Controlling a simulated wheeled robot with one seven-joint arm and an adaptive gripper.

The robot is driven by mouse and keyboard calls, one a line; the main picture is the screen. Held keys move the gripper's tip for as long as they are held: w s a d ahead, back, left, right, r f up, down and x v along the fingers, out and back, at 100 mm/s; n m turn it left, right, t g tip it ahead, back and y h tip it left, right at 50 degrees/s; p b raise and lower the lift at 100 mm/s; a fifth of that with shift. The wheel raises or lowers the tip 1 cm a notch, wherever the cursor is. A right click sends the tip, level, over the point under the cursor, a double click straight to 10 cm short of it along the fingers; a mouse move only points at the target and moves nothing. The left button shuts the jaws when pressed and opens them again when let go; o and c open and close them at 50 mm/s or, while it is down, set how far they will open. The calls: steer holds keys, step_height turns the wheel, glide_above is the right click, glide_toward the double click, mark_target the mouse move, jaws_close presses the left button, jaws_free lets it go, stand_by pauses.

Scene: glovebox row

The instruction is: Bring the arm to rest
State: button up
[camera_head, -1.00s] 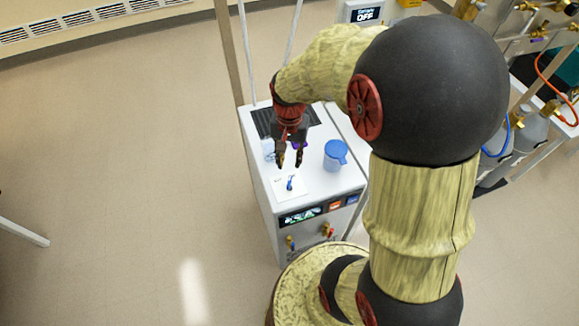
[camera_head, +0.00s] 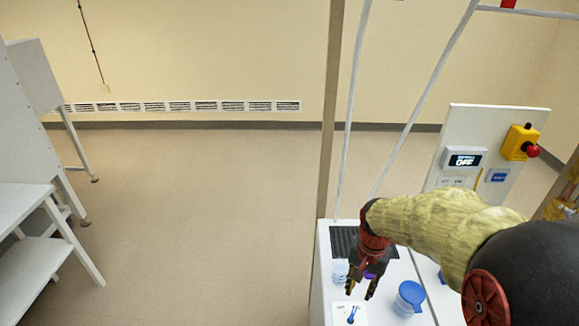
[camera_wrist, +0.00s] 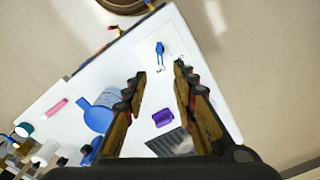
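My gripper (camera_head: 359,287) hangs fingers-down above the white-topped cabinet, at the end of my bent arm. In the wrist view my gripper (camera_wrist: 160,78) has its two fingers apart with nothing between the tips. Below it on the white top (camera_wrist: 185,62) are a small blue item (camera_wrist: 160,50) on a white card, a purple block (camera_wrist: 163,117) and a pitcher with a blue lid (camera_wrist: 98,117). The pitcher (camera_head: 409,298) stands to the right of my gripper in the head view.
A panel behind the arm carries a display reading OFF (camera_head: 465,160) and a yellow box with a red button (camera_head: 521,143). A post (camera_head: 332,120) rises behind the cabinet. White shelving (camera_head: 30,215) stands at far left. Open floor (camera_head: 200,230) lies between.

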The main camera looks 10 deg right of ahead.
steer(key=s+a+r+n+t, duration=0.2)
steer(key=s+a+r+n, duration=0.2)
steer(key=r, duration=0.4)
steer(key=s+a+r+n+t+b, duration=0.1)
steer(key=s+a+r+n+t, duration=0.2)
steer(key=s+a+r+n, duration=0.2)
step_height(320, 180, up, 4)
steer(key=s+a, duration=0.2)
steer(key=a, duration=0.1)
steer(key=shift+t, duration=0.3)
steer(key=shift+d+r, duration=0.1)
steer(key=shift+d, duration=0.05)
stand_by(2.6)
